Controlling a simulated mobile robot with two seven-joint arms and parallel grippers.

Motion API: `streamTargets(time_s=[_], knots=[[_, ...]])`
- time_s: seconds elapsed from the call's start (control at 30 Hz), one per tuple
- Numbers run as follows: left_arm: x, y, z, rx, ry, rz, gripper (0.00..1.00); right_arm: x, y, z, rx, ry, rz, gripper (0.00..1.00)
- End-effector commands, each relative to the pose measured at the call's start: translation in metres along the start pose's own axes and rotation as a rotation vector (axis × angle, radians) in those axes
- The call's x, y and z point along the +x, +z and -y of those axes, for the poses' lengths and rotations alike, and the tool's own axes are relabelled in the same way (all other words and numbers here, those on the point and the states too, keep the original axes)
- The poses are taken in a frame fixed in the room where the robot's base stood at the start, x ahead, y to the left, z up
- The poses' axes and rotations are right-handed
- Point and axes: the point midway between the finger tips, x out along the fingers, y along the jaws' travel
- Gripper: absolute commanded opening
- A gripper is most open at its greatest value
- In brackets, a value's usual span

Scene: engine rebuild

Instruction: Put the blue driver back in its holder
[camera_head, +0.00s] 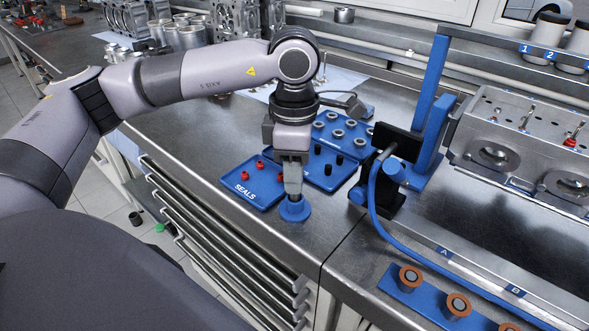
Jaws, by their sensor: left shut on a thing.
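My left gripper (293,188) points straight down near the front edge of the steel bench. It is shut on the blue driver, most of which its fingers hide. A round blue piece with a wide flange (296,213) is directly below the fingertips, at the bench's front edge. It looks like the holder. I cannot tell where driver and holder meet, or whether the driver is seated. My right gripper is out of view.
A black-and-blue tool stand (398,145) with a blue hose is close on the right. A cylinder head (520,150) lies farther right. Bare bench lies left of the tray.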

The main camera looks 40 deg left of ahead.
Motion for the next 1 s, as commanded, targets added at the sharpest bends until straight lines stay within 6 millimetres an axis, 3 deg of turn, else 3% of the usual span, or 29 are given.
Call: streamTargets(time_s=[0.27,0.3,0.4,0.73,1.0], knots=[[0.001,0.000,0.000,0.000,0.001,0.001,0.00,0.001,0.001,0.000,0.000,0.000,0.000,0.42],[0.001,0.000,0.000,0.000,0.001,0.001,0.31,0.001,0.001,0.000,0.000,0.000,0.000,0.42],[0.001,0.000,0.000,0.000,0.001,0.001,0.58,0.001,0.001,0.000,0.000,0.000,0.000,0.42],[-0.003,0.000,0.000,0.000,0.001,0.001,0.58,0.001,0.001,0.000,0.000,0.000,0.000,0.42],[-0.043,0.001,-0.001,0.000,0.003,0.004,0.58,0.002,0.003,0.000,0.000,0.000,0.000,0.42]])
